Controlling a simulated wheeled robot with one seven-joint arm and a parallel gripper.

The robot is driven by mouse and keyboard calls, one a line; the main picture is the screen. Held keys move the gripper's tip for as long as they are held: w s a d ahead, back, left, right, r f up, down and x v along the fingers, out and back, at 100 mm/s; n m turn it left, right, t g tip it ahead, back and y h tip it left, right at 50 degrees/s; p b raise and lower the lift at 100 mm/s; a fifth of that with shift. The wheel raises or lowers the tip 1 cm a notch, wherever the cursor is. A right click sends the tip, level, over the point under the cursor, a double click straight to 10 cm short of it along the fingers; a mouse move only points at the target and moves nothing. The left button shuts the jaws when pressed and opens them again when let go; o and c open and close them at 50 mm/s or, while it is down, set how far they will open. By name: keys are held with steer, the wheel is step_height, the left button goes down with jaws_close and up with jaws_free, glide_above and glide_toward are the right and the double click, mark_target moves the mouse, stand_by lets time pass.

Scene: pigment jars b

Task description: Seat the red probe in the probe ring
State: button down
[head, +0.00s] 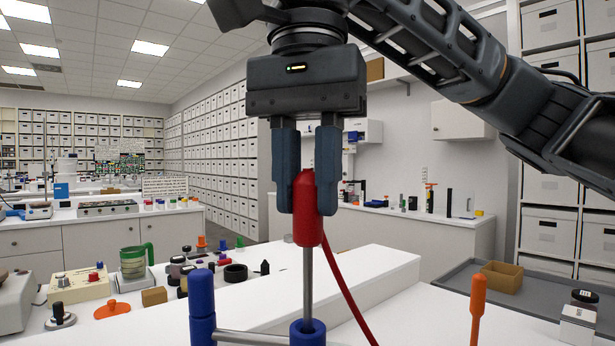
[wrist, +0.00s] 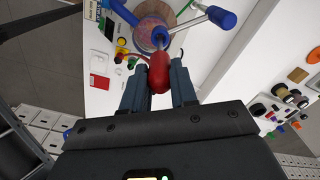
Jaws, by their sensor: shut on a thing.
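The red probe (head: 307,215) has a red handle, a thin metal shaft and a red cable. My gripper (head: 306,200) is shut on its handle and holds it upright. The blue probe ring (head: 307,336) is at the bottom of the head view on a metal rod, directly below the handle. The shaft's lower end meets the ring's opening in the picture; I cannot tell how deep it goes. In the wrist view the handle (wrist: 158,74) is between my fingers (wrist: 158,88), with the blue ring (wrist: 159,36) just beyond it.
A blue knob (head: 202,310) stands left of the ring on the same rod. An orange-handled tool (head: 477,305) stands at right. A grey tray (head: 459,282) holds a brown box (head: 501,277). Jars and small devices crowd the bench at left. A white ledge (head: 385,262) lies behind the probe.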

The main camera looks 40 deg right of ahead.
mark_target(307, 245)
steer(key=shift+f+b, duration=2.9)
steer(key=shift+f, duration=0.9)
steer(key=c, duration=1.4)
jaws_free()
steer(key=o, duration=0.6)
steer(key=shift+r, duration=0.1)
step_height(307, 245, up, 8)
steer(key=shift+f, duration=0.2)
